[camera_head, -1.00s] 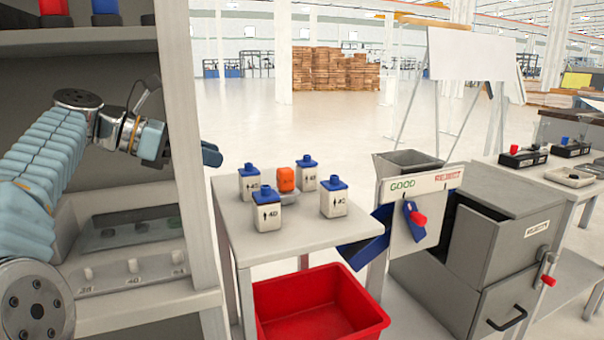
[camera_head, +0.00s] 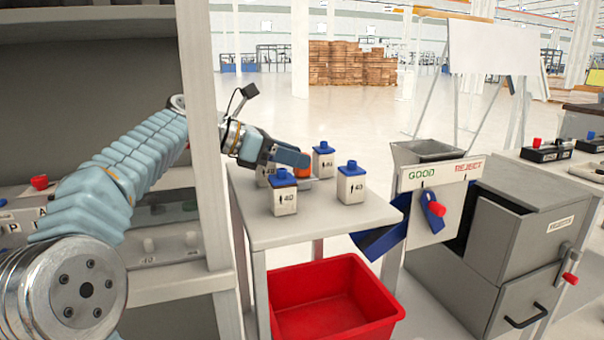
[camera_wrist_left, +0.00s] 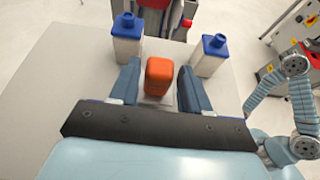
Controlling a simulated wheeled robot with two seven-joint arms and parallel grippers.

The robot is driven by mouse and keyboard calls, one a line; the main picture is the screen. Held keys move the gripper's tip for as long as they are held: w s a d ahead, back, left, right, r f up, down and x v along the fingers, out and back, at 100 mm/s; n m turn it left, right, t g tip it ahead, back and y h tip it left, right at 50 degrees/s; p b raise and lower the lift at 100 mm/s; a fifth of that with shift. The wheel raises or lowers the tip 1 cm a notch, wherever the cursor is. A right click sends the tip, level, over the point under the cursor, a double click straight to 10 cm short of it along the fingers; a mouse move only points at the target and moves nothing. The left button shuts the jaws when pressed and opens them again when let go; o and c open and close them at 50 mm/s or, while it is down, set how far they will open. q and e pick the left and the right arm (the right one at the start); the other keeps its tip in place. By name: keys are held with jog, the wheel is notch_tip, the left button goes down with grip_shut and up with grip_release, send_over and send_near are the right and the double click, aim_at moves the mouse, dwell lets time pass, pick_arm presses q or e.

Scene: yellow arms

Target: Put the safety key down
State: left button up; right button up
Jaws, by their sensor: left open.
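An orange block (camera_head: 304,166), which looks like the safety key, stands on the grey table (camera_head: 262,231) among white bottles with blue caps. In the left wrist view the orange block (camera_wrist_left: 159,76) is upright between the two fingers of my left gripper (camera_wrist_left: 160,86), with a gap on each side. My left gripper (camera_head: 298,160) is open around it, and its fingers partly hide the block in the head view. My right gripper is not in view.
Blue-capped bottles (camera_head: 285,194) (camera_head: 351,184) (camera_head: 322,161) stand close around the gripper. A red bin (camera_head: 330,300) is below the table. A sorting stand marked GOOD and REJECT (camera_head: 440,205) stands to the right. A shelf post (camera_head: 203,140) is near my left arm.

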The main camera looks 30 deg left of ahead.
pick_arm(q)
grip_shut()
jog(key=shift+r, duration=0.1)
jog(key=shift+r, duration=0.55)
notch_tip(320, 180, up, 3)
jog(key=shift+f+p, duration=0.2)
jog(key=shift+p, duration=0.6)
jog(key=s+a, duration=1.1)
jog(key=s, duration=0.2)
jog(key=shift+s+a+f, duration=0.25)
jog(key=shift+s+a, duration=0.15)
